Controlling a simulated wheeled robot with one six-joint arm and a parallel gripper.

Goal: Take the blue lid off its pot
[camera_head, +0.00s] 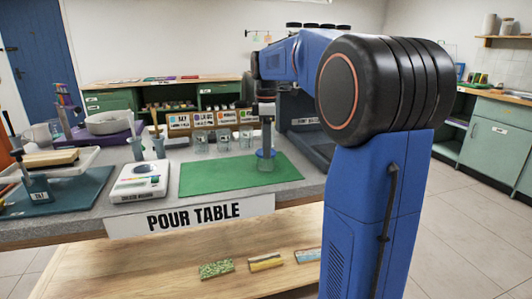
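The blue lid (266,154) shows as a small blue disc over the green mat (225,178) on the pour table. Its pot is small and hard to make out under the lid, so I cannot tell whether the lid rests on it or is apart. My gripper (267,140) points straight down right above the lid, at the lid's middle. The fingers are too small and overlapped to show whether they are open or shut on the lid's knob.
Several clear glass jars (223,138) stand behind the mat. A white scale (140,182) is left of it. A white tray (50,163) with boards and a purple block with a white bowl (109,122) stand farther left. The mat's front left is clear.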

